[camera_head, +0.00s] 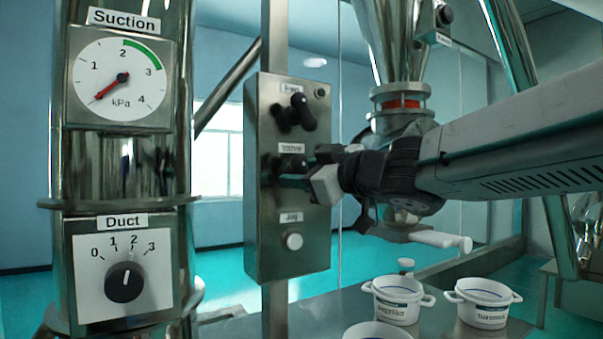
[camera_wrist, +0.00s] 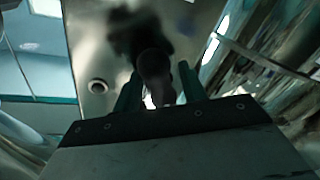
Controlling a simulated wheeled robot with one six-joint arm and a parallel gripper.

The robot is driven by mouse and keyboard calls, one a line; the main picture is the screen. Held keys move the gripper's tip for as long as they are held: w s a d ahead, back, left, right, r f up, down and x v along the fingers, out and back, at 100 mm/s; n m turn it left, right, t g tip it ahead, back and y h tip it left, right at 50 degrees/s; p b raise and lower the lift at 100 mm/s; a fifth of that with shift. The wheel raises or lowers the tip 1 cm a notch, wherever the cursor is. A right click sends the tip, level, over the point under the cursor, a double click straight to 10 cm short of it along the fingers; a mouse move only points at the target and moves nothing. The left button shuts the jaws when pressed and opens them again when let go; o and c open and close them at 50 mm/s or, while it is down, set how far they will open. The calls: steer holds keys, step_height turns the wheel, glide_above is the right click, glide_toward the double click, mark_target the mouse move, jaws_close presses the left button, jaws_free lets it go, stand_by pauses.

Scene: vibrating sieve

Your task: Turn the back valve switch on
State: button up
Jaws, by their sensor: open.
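A metal control box (camera_head: 255,235) hangs on a post in the head view. It has an upper black knob (camera_head: 300,112), a middle knob under a label that seems to read "Valve" (camera_head: 291,148), and a round button labelled "Jog" (camera_head: 292,241). My gripper (camera_head: 290,172) reaches in from the right at the middle knob, which it mostly hides. In the wrist view, my open gripper (camera_wrist: 158,88) has one finger on each side of a dark knob (camera_wrist: 154,68). I cannot tell whether the fingers touch it, or its exact setting.
A duct column at left bears a Suction gauge (camera_head: 122,80) and a Duct dial (camera_head: 125,281). A metal hopper (camera_head: 392,45) stands behind my arm. White labelled pots (camera_head: 398,312) stand on the metal table below. The upper knob is close above my gripper.

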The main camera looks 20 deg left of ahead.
jaws_close()
steer(key=shift+m, duration=0.3)
steer(key=m+t+y, duration=0.1)
steer(key=m, duration=0.4)
steer(key=shift+w, duration=0.1)
steer(key=m+t, duration=0.1)
steer(key=m, duration=0.6)
steer(key=shift+d+m+t, duration=0.1)
steer(key=shift+m+t, duration=0.2)
steer(key=shift+t, duration=0.1)
steer(key=shift+w, duration=0.1)
jaws_free()
